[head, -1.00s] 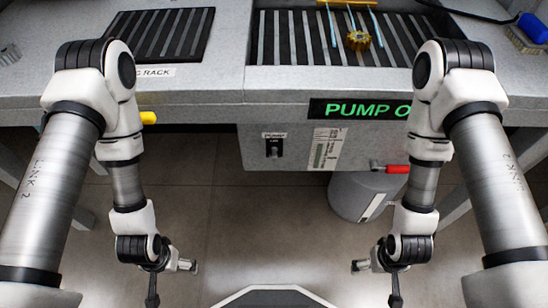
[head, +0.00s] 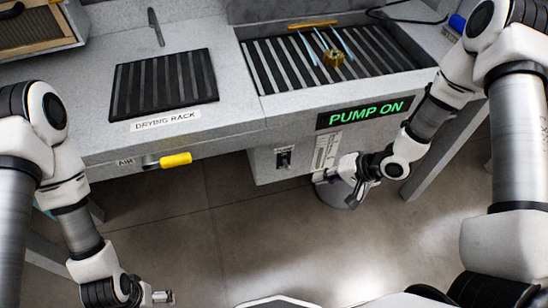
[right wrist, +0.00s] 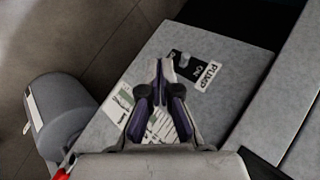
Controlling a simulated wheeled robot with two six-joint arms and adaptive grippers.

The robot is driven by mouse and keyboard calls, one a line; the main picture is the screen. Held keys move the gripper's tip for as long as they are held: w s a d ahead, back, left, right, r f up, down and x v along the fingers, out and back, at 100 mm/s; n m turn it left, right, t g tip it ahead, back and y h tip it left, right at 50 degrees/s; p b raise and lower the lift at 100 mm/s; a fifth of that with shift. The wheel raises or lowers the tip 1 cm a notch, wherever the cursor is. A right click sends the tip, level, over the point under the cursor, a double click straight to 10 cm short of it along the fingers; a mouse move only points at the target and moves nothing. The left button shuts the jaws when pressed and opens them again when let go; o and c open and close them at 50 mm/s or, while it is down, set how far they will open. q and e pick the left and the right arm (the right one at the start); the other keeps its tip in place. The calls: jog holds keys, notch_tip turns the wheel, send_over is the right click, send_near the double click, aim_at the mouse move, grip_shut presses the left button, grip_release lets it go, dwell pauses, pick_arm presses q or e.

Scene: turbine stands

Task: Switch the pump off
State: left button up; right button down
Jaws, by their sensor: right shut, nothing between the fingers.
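The pump switch (head: 284,157) is a small dark plate with a light lever under a PUMP label on the front of the grey cabinet. The right wrist view also shows the switch (right wrist: 184,61), just beyond and right of my fingertips. The green display (head: 364,112) above reads PUMP ON. My right gripper (head: 322,177) is to the right of the switch, in front of the cabinet's lower part. Its fingers (right wrist: 159,66) are together and empty; contact with the panel cannot be judged. My left gripper (head: 166,297) hangs low at the bottom left, too small to tell its jaws.
A white instruction label (head: 325,150) is beside the switch. A yellow AIR handle (head: 175,160) sticks out under the counter edge. A grey bin (right wrist: 55,112) stands beside the cabinet. The drying rack (head: 167,85) and a slatted sink (head: 370,62) are above. The floor in front is clear.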

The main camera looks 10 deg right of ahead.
jog(key=t+p, duration=0.1)
send_near(287, 165)
pick_arm(q)
jog(key=shift+d+r+b, duration=0.1)
jog(key=shift+r+b, duration=0.45)
jog(key=shift+r, duration=0.1)
pick_arm(e)
jog(key=d+x, duration=0.1)
jog(key=x, duration=0.5)
jog(key=shift+w+a+f, duration=0.2)
jog(key=shift+w+f, duration=0.15)
jog(key=shift+f, duration=0.05)
pick_arm(q)
jog(key=shift+f, duration=0.1)
pick_arm(e)
jog(key=shift+f, duration=0.1)
pick_arm(q)
jog(key=shift+s+f+b, duration=0.25)
jog(key=shift+s+b, duration=0.1)
jog(key=shift+s, duration=0.1)
pick_arm(e)
jog(key=shift+s, duration=0.1)
